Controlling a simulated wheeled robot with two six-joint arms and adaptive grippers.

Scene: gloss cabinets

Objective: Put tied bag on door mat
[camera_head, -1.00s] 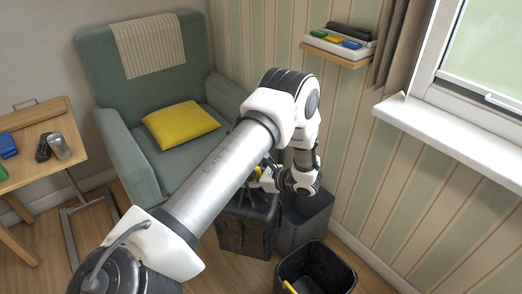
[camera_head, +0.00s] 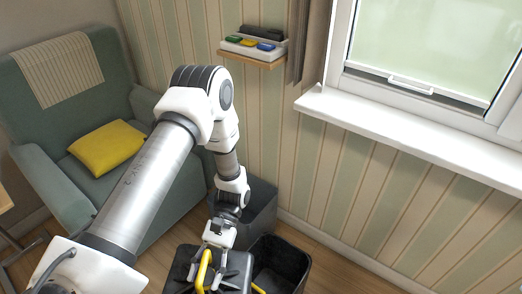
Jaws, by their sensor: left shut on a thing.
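The tied bag (camera_head: 236,272) is dark grey or black with a yellow tie loop on top. It hangs under my left gripper (camera_head: 212,246) at the bottom centre, and its lower part is cut off by the picture edge. My left gripper is shut on the top of the bag at the yellow tie. My left arm comes in from the lower left. The door mat is not in view. My right gripper is not in view.
A grey bin (camera_head: 262,208) stands by the striped wall behind the bag, and an open black bucket (camera_head: 290,268) is close to the bag's right. A green armchair (camera_head: 60,185) is at left. A window sill (camera_head: 400,130) and small shelf (camera_head: 252,56) jut out.

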